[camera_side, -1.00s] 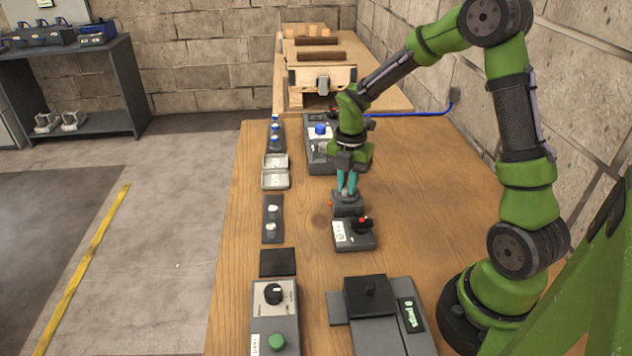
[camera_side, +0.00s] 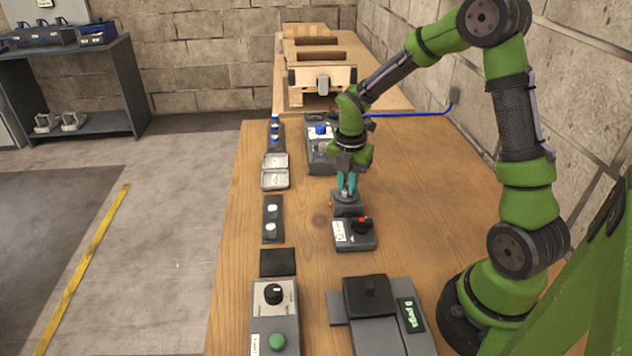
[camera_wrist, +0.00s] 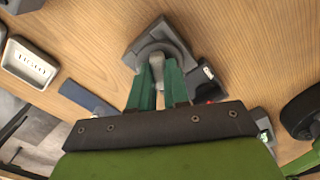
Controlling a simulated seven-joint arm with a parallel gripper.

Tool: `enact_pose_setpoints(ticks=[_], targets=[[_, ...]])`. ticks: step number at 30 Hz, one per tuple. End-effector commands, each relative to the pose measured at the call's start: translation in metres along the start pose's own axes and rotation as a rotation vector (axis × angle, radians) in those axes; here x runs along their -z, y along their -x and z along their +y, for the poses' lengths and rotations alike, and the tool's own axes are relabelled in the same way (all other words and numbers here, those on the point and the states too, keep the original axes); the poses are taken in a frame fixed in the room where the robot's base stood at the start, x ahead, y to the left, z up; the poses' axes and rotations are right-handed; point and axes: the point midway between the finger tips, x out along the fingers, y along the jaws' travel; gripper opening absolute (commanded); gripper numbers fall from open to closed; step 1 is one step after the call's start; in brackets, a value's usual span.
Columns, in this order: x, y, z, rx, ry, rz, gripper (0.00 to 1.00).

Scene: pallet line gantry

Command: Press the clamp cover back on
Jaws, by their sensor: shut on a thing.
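My gripper (camera_side: 347,187) points straight down over the middle of the table, its teal fingers closed on the knob of a grey piece that looks like the clamp cover (camera_side: 347,208). In the wrist view the fingers (camera_wrist: 158,78) close around a light grey knob on the cover (camera_wrist: 172,35), which has a flat-sided plate over a squarish grey part. I cannot tell whether the cover is fully seated, as the fingers hide part of it. A dark box (camera_side: 354,240) with a white label and a red-marked black lever stands right beside it, on the near side.
A grey control box with a blue button (camera_side: 320,130) stands behind my gripper. Metal trays (camera_side: 275,180) and a switch strip (camera_side: 272,220) lie to the left. A knob box (camera_side: 273,310) and a display unit (camera_side: 375,310) stand in front.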

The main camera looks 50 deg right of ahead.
Motion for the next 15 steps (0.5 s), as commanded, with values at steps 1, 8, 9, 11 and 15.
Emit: enact_pose_setpoints(ticks=[1,8,9,11,15], targets=[[-0.0002,-0.0003,0.0000,0.000,0.000,0.000,0.00],[-0.0002,-0.0002,0.0001,0.000,0.000,0.000,0.00],[-0.0002,-0.0002,0.0001,0.000,0.000,0.000,0.00],[-0.0002,-0.0002,0.0001,0.000,0.000,0.000,0.22],[-0.0002,-0.0002,0.0001,0.000,0.000,0.000,0.44]])
